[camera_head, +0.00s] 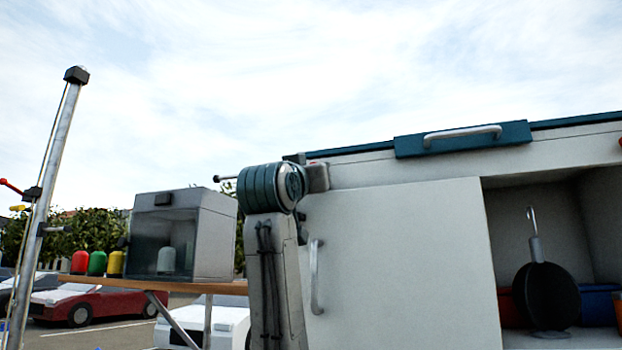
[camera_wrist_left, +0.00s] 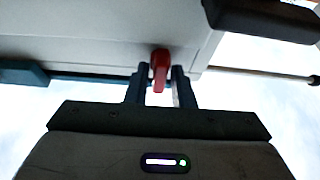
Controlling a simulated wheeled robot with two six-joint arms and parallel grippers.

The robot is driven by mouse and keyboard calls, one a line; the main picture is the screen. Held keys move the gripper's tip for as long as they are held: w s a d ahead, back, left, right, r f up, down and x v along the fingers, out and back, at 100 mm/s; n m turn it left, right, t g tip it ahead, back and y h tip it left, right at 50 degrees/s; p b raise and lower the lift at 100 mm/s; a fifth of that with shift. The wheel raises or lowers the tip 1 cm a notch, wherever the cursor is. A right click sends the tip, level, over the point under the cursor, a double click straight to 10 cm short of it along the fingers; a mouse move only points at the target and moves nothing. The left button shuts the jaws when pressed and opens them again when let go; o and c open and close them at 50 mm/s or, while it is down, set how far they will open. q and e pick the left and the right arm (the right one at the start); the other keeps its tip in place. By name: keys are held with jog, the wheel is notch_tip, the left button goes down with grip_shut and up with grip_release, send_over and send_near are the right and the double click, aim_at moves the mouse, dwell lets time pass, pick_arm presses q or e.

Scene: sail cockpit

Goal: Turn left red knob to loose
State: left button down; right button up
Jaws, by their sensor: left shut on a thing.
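The red knob (camera_wrist_left: 160,58) sits at the edge of a pale panel in the left wrist view, with its lever part pointing down the picture. My left gripper (camera_wrist_left: 159,78) has one dark finger on each side of this lever and is shut on it. In the head view, my left arm stands in front of the pale cabinet's left end and my gripper's fingers cannot be made out. My right gripper is in neither view.
A pale cabinet (camera_head: 405,265) has a door handle (camera_head: 315,277) and an open bay with a black pan (camera_head: 546,296). A teal lid with a metal handle (camera_head: 462,135) lies on top. A grey box (camera_head: 213,236) and several coloured canisters (camera_head: 97,263) stand on a wooden shelf at left.

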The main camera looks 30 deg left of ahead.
pick_arm(q)
jog(key=shift+r, duration=0.1)
jog(key=c, duration=1.4)
grip_release()
jog(key=shift+c, duration=0.2)
jog(key=shift+w, duration=0.1)
jog(key=b+v, duration=0.5)
jog(key=v, duration=0.6)
